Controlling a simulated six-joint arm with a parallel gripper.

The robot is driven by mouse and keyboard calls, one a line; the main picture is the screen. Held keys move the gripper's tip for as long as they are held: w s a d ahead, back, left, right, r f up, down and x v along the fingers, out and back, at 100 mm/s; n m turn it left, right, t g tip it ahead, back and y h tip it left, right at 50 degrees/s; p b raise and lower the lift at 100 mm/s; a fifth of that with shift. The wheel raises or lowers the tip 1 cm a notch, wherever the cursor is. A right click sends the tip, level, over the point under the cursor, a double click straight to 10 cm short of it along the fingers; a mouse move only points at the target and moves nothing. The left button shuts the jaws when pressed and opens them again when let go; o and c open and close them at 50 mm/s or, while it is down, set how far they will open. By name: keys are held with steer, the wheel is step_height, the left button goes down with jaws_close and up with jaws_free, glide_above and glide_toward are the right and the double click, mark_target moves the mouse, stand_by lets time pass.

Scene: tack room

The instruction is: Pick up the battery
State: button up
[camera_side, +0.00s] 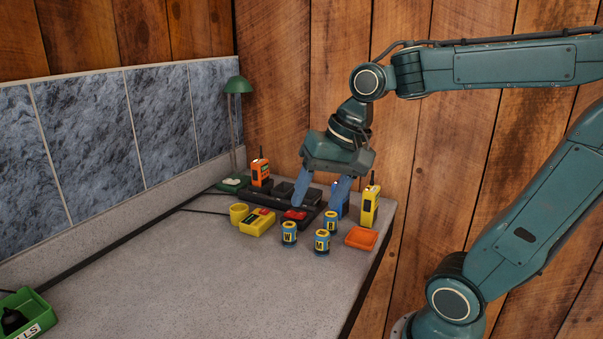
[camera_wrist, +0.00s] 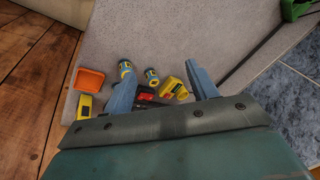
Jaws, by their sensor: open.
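My gripper (camera_side: 316,208) is open and empty, pointing down over the far right part of the grey bench, its two blue fingers apart. It shows in the wrist view (camera_wrist: 160,74). A small red block (camera_side: 294,214), perhaps the battery, lies at the black charger tray, close to the left finger in the side view. It is partly visible between the fingers in the wrist view (camera_wrist: 148,96). Three blue-and-yellow cylinders stand in front: a left one (camera_side: 289,234), a front one (camera_side: 322,243) and a back one (camera_side: 331,224). I cannot tell for certain which thing is the battery.
An orange radio (camera_side: 260,172) and a yellow radio (camera_side: 370,206) stand upright; a blue one is partly hidden by a finger. A yellow box (camera_side: 257,222), yellow cup (camera_side: 238,213) and orange tray (camera_side: 361,238) are nearby. A green bin (camera_side: 32,312) is front left. The bench's middle is clear.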

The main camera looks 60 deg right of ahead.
steer(key=w+d+f+m+g+y, duration=0.1)
steer(key=w+d+m, duration=0.55)
steer(key=m, duration=0.25)
steer(key=m+y, duration=0.2)
steer(key=m, duration=0.5)
glide_toward(290, 224)
steer(key=r, duration=0.1)
steer(key=d+r, duration=0.1)
steer(key=r, duration=0.1)
steer(key=shift+s+g, duration=0.2)
steer(key=shift+g, duration=0.2)
steer(key=shift+f, duration=0.1)
steer(key=shift+x, duration=4.3)
steer(key=shift+x, duration=2.55)
steer(key=shift+w+a, duration=0.1)
steer(key=shift+w, duration=0.05)
steer(key=shift+c, duration=0.2)
steer(key=c, duration=1.1)
